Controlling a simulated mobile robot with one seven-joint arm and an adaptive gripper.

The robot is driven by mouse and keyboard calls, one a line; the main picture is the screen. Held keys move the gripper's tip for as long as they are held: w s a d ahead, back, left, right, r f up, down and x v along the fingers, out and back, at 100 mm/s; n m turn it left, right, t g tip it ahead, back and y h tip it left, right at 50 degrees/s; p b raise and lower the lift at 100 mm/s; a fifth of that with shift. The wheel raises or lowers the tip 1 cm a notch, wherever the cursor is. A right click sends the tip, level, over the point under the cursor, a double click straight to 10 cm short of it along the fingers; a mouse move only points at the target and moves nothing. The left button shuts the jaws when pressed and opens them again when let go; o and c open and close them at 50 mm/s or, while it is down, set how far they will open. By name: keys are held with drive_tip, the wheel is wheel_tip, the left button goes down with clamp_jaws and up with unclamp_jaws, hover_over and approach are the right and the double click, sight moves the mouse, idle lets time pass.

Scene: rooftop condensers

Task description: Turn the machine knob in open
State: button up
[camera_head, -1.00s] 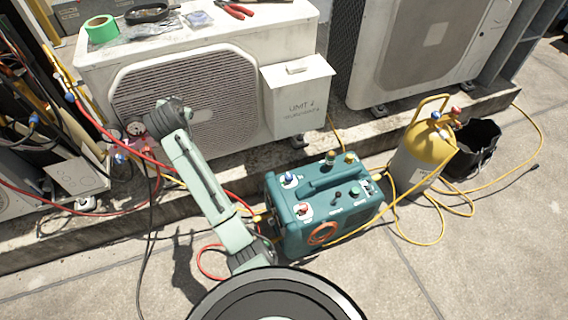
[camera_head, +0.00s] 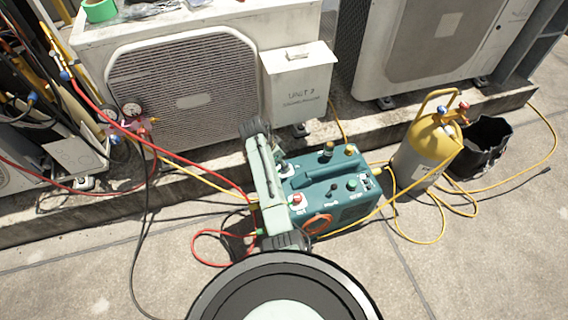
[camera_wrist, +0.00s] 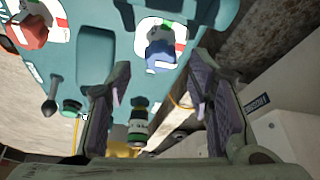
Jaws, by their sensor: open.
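The teal machine (camera_head: 335,190) stands on the ground in front of the condenser. A red knob (camera_head: 297,199) on a white plate shows on its top; it is also at the upper left of the wrist view (camera_wrist: 27,30). A blue knob (camera_wrist: 160,52) on a white plate with red marks is at the top centre of the wrist view; my arm partly covers that area in the head view. My gripper (camera_wrist: 158,100) is open and empty, its fingers below and to either side of the blue knob in the picture, apart from it. I cannot read which knob is the inlet.
A black lever (camera_wrist: 50,98) and a green-and-black fitting (camera_wrist: 138,124) also stand on the machine. Red and yellow hoses lie around it. A yellow-topped cylinder (camera_head: 428,150) and a black bucket (camera_head: 486,145) stand to the right. The condenser (camera_head: 190,85) with its white box is behind.

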drive_tip(key=shift+x, duration=1.6)
clamp_jaws()
